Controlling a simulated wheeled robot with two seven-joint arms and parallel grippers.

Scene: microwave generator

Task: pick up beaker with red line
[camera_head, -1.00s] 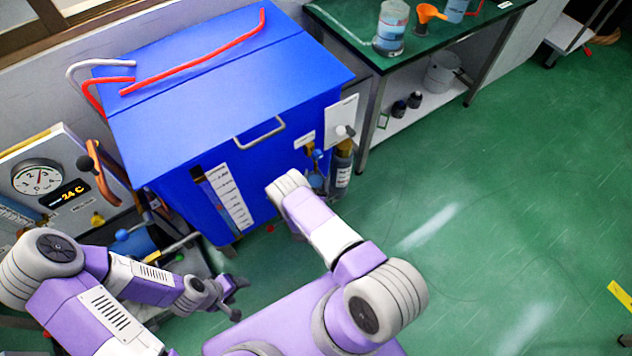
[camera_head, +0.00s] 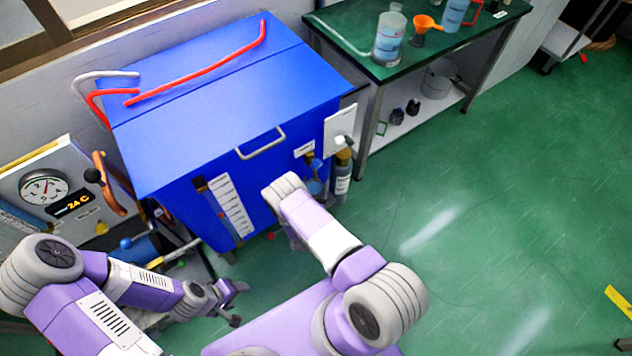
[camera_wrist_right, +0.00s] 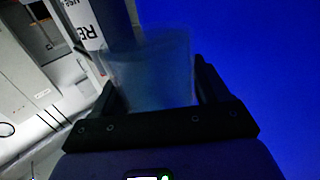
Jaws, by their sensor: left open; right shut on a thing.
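My right gripper (camera_wrist_right: 158,95) is shut on a clear beaker (camera_wrist_right: 152,68), seen in the right wrist view. The beaker is see-through and dim against the blue behind it. I cannot make out a red line on it. My left gripper (camera_head: 236,303) is open and empty, low over the floor in front of the cabinet.
The blue cabinet (camera_head: 220,110) with a handle stands ahead. A dark bottle (camera_head: 341,176) is at its right side. A green-topped table (camera_head: 345,38) at the back holds a clear vessel (camera_head: 389,40), an orange funnel (camera_head: 424,24) and a blue-tinted vessel (camera_head: 455,14). Open floor lies right.

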